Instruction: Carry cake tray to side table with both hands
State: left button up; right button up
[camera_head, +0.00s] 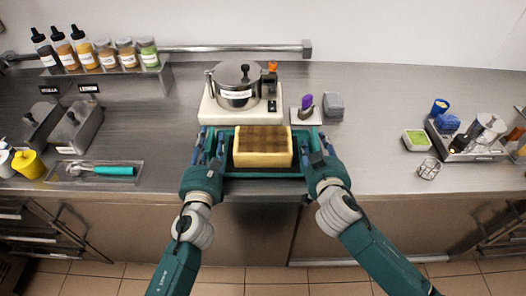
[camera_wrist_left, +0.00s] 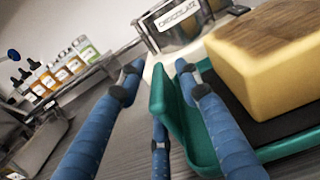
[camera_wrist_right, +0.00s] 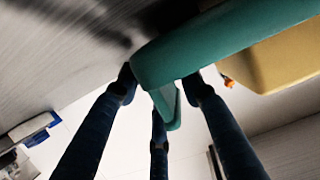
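The teal cake tray (camera_head: 262,173) lies on the steel counter in the head view, bearing a yellow cake (camera_head: 263,158) with a brown checked top. My left gripper (camera_head: 210,138) is at the tray's left side. In the left wrist view its fingers (camera_wrist_left: 157,75) stand apart on either side of the tray's raised end (camera_wrist_left: 163,100), with a gap visible. My right gripper (camera_head: 318,142) is at the right side. In the right wrist view its fingers (camera_wrist_right: 160,85) are spread around the tray's end (camera_wrist_right: 168,105). Contact there is unclear.
A white machine with a steel pot (camera_head: 237,88) stands right behind the tray. A purple-topped item (camera_head: 307,102) and grey block (camera_head: 333,105) are behind right. Bottles (camera_head: 78,48) and bins (camera_head: 75,128) stand left. A cup tray (camera_head: 465,145) is at right.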

pick_arm(q)
grip_shut()
pick_arm(e)
grip_shut()
pick_arm(q)
jog(key=shift+d, duration=0.1)
pick_arm(e)
jog(key=shift+a+f, duration=0.1)
